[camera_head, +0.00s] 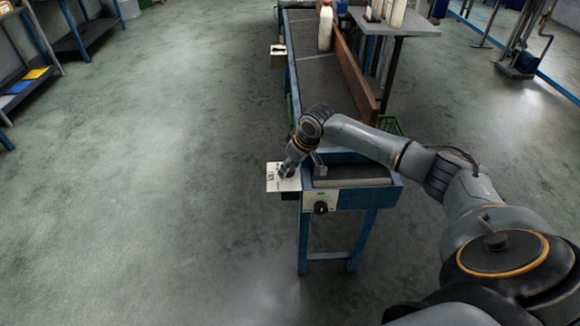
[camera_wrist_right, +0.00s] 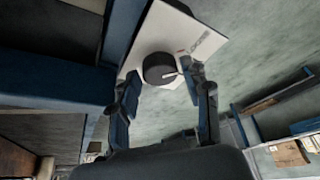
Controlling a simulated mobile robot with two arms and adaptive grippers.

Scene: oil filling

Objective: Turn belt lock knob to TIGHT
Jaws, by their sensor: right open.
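In the wrist view a round black knob (camera_wrist_right: 160,68) with a light pointer mark sits on a white plate (camera_wrist_right: 207,38). The small lettering on the plate is too blurred to read. My right gripper (camera_wrist_right: 165,82) is open, with one finger on each side of this knob; I cannot tell whether either finger touches it. In the head view my right gripper (camera_head: 288,171) points down over the white plate (camera_head: 274,181) at the left side of the conveyor's near end, and hides much of it. My left gripper is not in view.
A second black knob (camera_head: 320,207) sits on a pale panel on the front of the conveyor's blue frame (camera_head: 345,201). The conveyor belt (camera_head: 318,78) runs away behind, with a white jug (camera_head: 325,28) at its far end.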

